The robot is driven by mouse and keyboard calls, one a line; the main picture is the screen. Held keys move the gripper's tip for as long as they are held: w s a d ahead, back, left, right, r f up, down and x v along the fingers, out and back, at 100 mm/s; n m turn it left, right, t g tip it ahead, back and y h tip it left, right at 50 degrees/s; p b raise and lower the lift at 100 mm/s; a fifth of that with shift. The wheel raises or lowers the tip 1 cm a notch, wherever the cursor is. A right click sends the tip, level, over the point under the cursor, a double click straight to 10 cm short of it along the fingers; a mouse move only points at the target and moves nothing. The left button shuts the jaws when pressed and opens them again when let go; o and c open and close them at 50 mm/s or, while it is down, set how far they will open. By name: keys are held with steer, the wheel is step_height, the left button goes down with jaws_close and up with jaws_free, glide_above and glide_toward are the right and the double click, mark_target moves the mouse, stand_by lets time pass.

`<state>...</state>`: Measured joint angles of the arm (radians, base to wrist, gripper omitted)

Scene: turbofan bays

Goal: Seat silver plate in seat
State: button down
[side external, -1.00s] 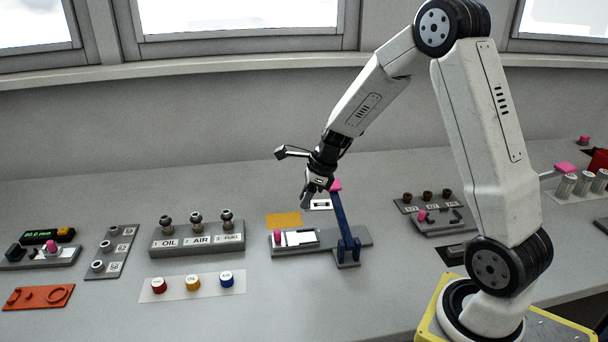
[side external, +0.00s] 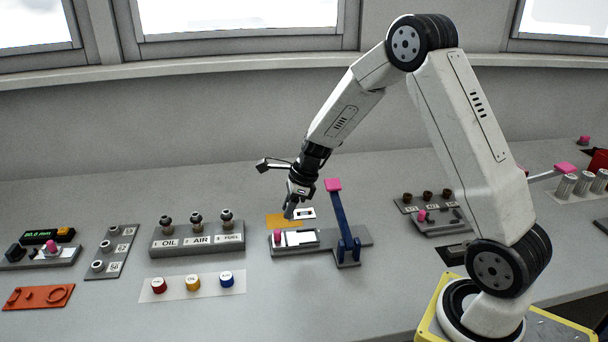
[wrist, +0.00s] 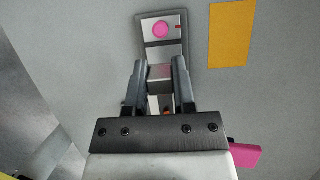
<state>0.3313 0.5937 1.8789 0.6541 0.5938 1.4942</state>
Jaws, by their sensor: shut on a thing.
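The silver plate (side external: 309,213), pale with a dark mark, is at my gripper (side external: 289,213) in the side view. My gripper is shut on it. In the wrist view its jaws (wrist: 160,75) close on a grey block (wrist: 160,80), and the rest of the plate is mostly hidden. The plate appears above and behind the grey fixture (side external: 358,236); its exact height is unclear. The pale seat area (side external: 303,238) is on the fixture, beside a pink knob (side external: 277,237). In the wrist view the fixture (wrist: 183,22) lies ahead of the jaws.
A blue lever (side external: 342,220) with a pink pad (side external: 333,185) stands upright right of the seat. An orange sheet (side external: 277,220) lies behind the fixture. The OIL/AIR/FUEL block (side external: 197,245) is to the left. Bare table lies in front.

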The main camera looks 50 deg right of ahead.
mark_target(285, 238)
steer(key=shift+f, duration=0.1)
steer(key=shift+f, duration=2.75)
steer(key=shift+f, duration=0.8)
jaws_free()
stand_by(0.4)
steer(key=shift+r, duration=0.1)
steer(key=shift+r, duration=3.4)
steer(key=shift+s, duration=0.1)
